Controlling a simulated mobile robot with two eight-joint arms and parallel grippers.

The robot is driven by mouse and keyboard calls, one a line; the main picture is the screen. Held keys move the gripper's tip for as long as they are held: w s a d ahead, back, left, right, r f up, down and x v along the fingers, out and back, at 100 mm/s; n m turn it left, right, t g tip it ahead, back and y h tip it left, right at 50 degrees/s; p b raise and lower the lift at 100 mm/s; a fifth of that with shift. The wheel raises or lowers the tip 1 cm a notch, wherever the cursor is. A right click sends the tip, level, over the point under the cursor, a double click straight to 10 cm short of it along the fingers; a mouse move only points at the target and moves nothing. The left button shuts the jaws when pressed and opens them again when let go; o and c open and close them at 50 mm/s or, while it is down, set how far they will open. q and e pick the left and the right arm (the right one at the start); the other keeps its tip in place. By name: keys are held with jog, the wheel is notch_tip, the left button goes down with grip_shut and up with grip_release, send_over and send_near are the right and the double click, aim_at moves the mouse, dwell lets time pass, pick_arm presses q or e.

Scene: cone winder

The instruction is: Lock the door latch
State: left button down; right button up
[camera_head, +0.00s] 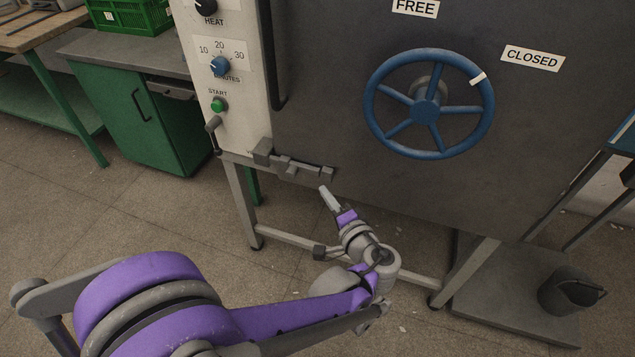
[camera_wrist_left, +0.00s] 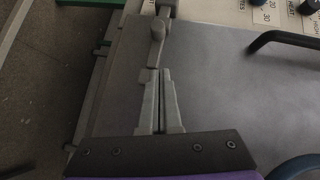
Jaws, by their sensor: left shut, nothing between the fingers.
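The door latch (camera_head: 290,166) is a grey sliding bolt with blocky parts, low on the left edge of the dark door (camera_head: 330,110). It also shows at the top of the left wrist view (camera_wrist_left: 157,30), with a rounded knob end. My left gripper (camera_head: 325,190) is just below and in front of the latch's right end. In the wrist view its two fingers (camera_wrist_left: 159,72) are together and empty, pointing at the knob. Whether the fingertips touch the knob cannot be told. My right gripper is not in view.
A blue handwheel (camera_head: 425,110) sits on the door, its white mark towards the CLOSED label (camera_head: 532,58). A control panel (camera_head: 222,75) with knobs and a green button is left of the door. A bucket (camera_head: 572,290) stands at lower right. A green bench (camera_head: 150,115) stands left.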

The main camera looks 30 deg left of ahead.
pick_arm(q)
jog(key=shift+v, duration=1.75)
jog(key=shift+w, duration=0.1)
